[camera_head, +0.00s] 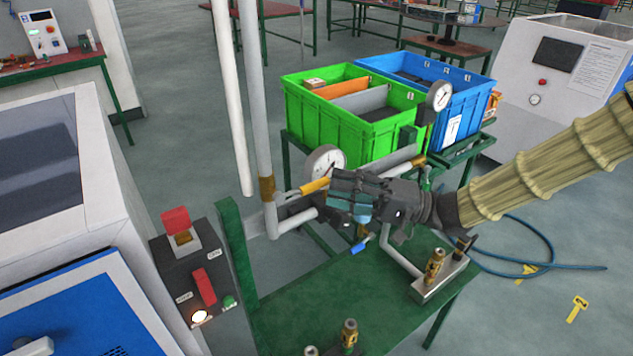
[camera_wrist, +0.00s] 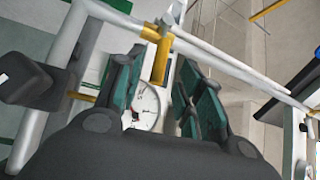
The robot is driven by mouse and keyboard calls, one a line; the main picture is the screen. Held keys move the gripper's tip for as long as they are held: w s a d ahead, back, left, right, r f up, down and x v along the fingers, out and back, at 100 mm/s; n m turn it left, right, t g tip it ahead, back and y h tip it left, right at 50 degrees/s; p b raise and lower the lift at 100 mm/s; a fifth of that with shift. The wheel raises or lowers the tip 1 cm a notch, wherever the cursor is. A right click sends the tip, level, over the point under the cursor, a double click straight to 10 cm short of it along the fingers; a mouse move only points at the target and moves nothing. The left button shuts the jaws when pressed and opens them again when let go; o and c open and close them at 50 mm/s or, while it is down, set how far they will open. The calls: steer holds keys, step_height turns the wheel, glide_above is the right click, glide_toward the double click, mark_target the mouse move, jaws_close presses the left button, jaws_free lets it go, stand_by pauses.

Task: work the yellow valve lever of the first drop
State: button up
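A yellow valve lever (camera_head: 314,185) sticks out from the pipework on the green stand, just below a round white gauge (camera_head: 324,163). My gripper (camera_head: 334,194) is at its right end, its fingers pointing left. In the wrist view, my gripper (camera_wrist: 160,62) is open, with one finger on each side of the yellow lever (camera_wrist: 160,63). Gaps show between the lever and both fingers. The gauge face (camera_wrist: 146,107) appears beyond, between the fingers. In the head view my gripper hides part of the pipework behind it.
A blue-handled part (camera_head: 360,242) hangs below my gripper. Green (camera_head: 345,130) and blue (camera_head: 462,88) crates stand behind. A switch box (camera_head: 195,275) is at left. The green tabletop (camera_head: 330,290) is partly clear.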

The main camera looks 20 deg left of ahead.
mark_target(316, 182)
steer(key=shift+s+a+r+p, duration=0.1)
steer(key=shift+a, duration=0.75)
steer(key=shift+s+a+r+p, duration=0.15)
steer(key=shift+a, duration=0.75)
steer(key=shift+s+a+r+p, duration=0.1)
steer(key=shift+a, duration=0.75)
jaws_close()
